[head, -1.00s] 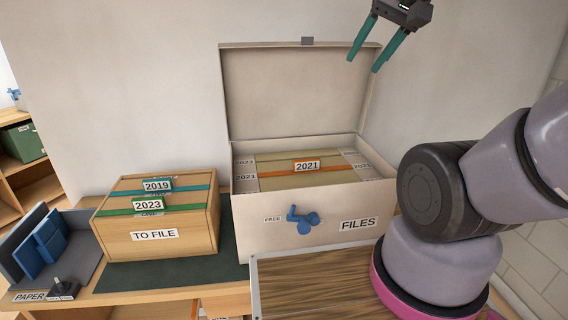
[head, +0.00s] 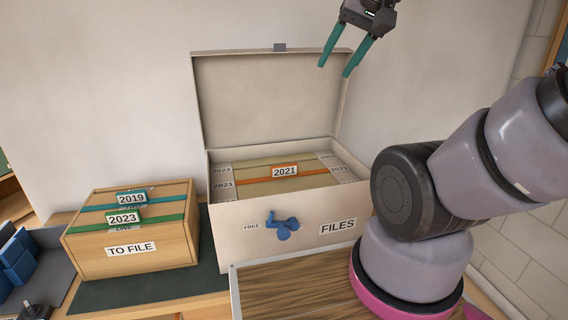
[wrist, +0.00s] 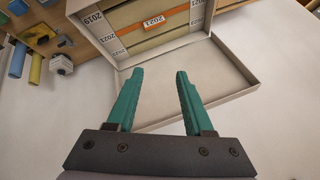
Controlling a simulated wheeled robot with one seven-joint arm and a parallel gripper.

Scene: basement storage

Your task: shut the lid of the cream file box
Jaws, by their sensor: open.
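The cream file box (head: 228,238) stands on the bench against the wall, labelled FILES, with a blue catch (head: 283,226) on its front. Its lid (head: 268,100) is raised upright at the back, a small grey tab at its top edge. Inside is a folder with an orange band marked 2021 (head: 285,172). My gripper (head: 335,67) is open and empty, above and in front of the lid's upper right. In the wrist view, the teal fingers (wrist: 157,95) are spread over the lid (wrist: 215,68), with the box interior beyond; contact cannot be told.
A wooden TO FILE box (head: 100,263) with 2019 and 2023 folders stands left of the cream box on a dark mat (head: 140,288). Blue items (head: 18,262) lie in a grey tray at far left. My arm fills the right side. The wall is close behind the lid.

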